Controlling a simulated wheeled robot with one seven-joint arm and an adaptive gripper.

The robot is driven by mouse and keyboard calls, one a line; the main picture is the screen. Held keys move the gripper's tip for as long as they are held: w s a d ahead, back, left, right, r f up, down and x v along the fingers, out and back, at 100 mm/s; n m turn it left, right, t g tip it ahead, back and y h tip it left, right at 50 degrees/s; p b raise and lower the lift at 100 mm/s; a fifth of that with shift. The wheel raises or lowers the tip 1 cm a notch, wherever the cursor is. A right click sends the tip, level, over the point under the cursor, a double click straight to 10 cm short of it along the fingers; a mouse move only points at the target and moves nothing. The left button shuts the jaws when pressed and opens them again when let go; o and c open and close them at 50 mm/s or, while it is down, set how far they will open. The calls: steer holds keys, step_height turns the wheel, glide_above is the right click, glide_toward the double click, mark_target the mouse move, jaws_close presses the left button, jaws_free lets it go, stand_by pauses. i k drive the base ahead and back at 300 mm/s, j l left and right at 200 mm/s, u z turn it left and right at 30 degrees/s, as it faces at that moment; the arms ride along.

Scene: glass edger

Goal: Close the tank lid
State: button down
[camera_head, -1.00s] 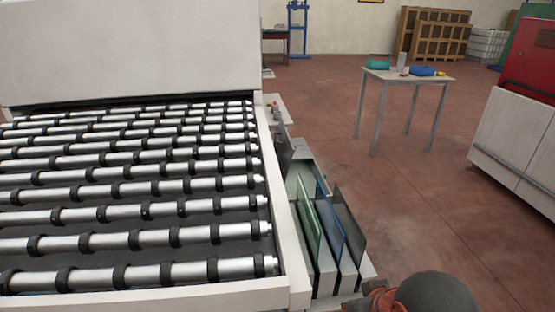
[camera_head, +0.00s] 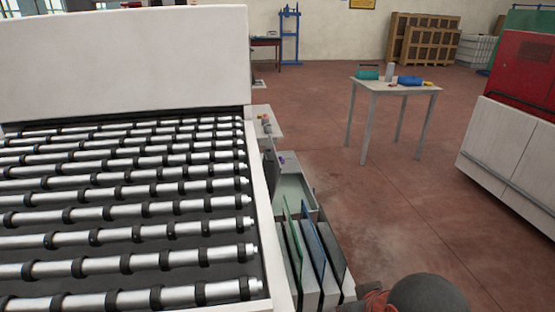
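An open-topped grey tank (camera_head: 292,187) with a pale greenish inside stands on the right side of the roller machine, behind the glass rack. A dark upright panel (camera_head: 271,165) stands at its left edge; I cannot tell whether this is the raised lid. No lid lies across the part of the opening that shows. The tank's near side is hidden behind the glass panes. My gripper is not in view. A dark rounded part and a reddish part at the bottom right seem to be my own arm.
The roller conveyor (camera_head: 120,215) fills the left. A rack (camera_head: 311,290) holding upright glass panes (camera_head: 313,245) stands right of it, in front of the tank. A small table (camera_head: 394,86) with objects and a red-and-white machine (camera_head: 515,130) stand farther right. The floor between is clear.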

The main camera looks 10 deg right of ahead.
mark_target(272, 166)
steer(key=l+u, duration=0.45)
steer(key=l, duration=1.6)
steer(key=i+l+u, duration=0.3)
steer(key=i+l, duration=0.15)
steer(key=l, duration=0.2)
steer(key=i+l+u, duration=0.15)
steer(key=l, duration=0.25)
steer(key=i+u, duration=0.1)
steer(key=i, duration=0.55)
steer(key=i+l+u, duration=0.1)
steer(key=i, duration=0.5)
